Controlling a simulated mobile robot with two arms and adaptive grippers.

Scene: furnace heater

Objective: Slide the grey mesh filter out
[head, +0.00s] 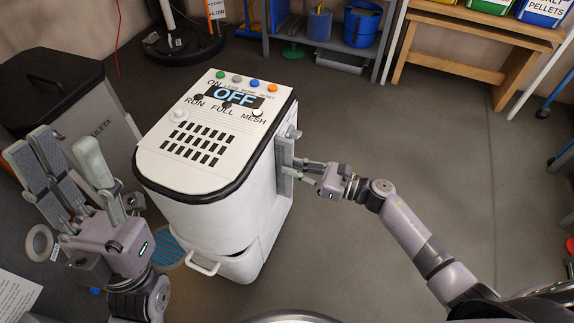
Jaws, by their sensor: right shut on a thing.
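The white heater (205,215) stands in the middle of the head view, with "OFF" lit on its top panel. The grey mesh filter (285,168) shows as a narrow upright grey slab at the heater's right side. My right gripper (303,171) reaches it from the right and is shut on it; its fingertips are small and partly hidden against the slab. How far the filter sits inside the heater is hard to tell. My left gripper (68,158) is open and empty, raised at the left, apart from the heater.
A grey knob (294,132) sits on the heater's right side, above the filter. A handled white drawer (203,264) is at its lower front. A dark-lidded bin (50,88) stands behind my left gripper. The floor to the right is clear up to a wooden bench (480,40).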

